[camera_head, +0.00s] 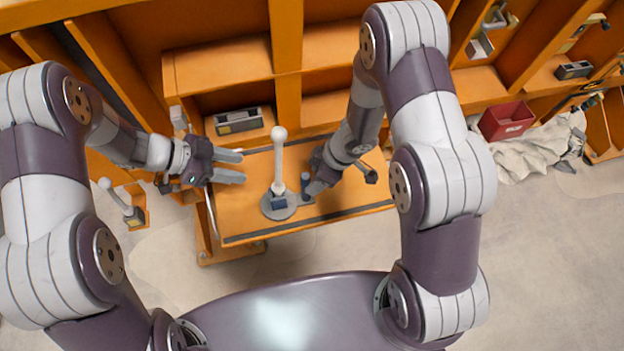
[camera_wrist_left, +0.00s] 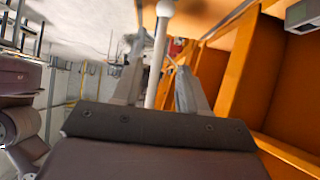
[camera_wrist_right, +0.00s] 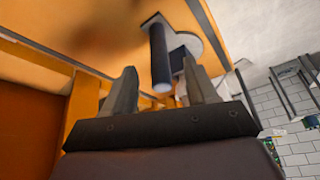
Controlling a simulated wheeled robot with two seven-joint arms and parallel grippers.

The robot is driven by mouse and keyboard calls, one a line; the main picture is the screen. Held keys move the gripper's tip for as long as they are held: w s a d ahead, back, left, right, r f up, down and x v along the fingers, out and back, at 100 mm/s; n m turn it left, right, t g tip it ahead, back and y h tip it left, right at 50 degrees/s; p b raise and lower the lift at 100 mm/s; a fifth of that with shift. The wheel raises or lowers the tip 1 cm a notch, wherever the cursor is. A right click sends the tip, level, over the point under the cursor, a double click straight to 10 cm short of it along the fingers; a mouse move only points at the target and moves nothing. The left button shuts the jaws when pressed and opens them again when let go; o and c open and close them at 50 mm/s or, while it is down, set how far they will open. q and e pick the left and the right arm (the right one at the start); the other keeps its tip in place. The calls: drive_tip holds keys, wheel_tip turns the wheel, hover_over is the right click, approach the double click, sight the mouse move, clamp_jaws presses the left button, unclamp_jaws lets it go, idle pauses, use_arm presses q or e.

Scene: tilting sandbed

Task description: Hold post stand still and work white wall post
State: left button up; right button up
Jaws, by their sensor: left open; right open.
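The white post (camera_head: 279,165) with a ball top stands upright on a round grey post stand (camera_head: 273,208) on the orange table. The stand carries a small dark block and a short dark blue peg (camera_head: 305,184) at its right side. My left gripper (camera_head: 243,167) is open, left of the post and apart from it; in the left wrist view the post (camera_wrist_left: 157,62) shows beyond and between its fingers. My right gripper (camera_head: 312,191) is open close to the peg; in the right wrist view the peg (camera_wrist_right: 159,58) shows between its fingers. Whether they touch is unclear.
The orange table (camera_head: 345,203) has a dark front edge strip and some bare top. A grey box (camera_head: 238,121) sits in the shelf behind. A red bin (camera_head: 506,120) and a crumpled pale cloth (camera_head: 540,148) are at the right. Another white-knobbed device (camera_head: 122,204) stands at left.

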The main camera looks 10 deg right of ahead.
hover_over(310, 198)
drive_tip(key=f, duration=0.4)
drive_tip(key=shift+w+f, duration=0.2)
drive_tip(key=shift+w, duration=0.1)
clamp_jaws()
drive_tip(key=shift+d, duration=0.1)
use_arm(q)
drive_tip(key=n+t+h, duration=0.4)
drive_tip(key=n+t, duration=0.3)
drive_tip(key=t, duration=0.4)
approach(276, 175)
drive_tip(key=shift+m, duration=0.3)
drive_tip(key=x, duration=1)
drive_tip(key=shift+w+d, duration=0.25)
drive_tip(key=shift+d, duration=0.05)
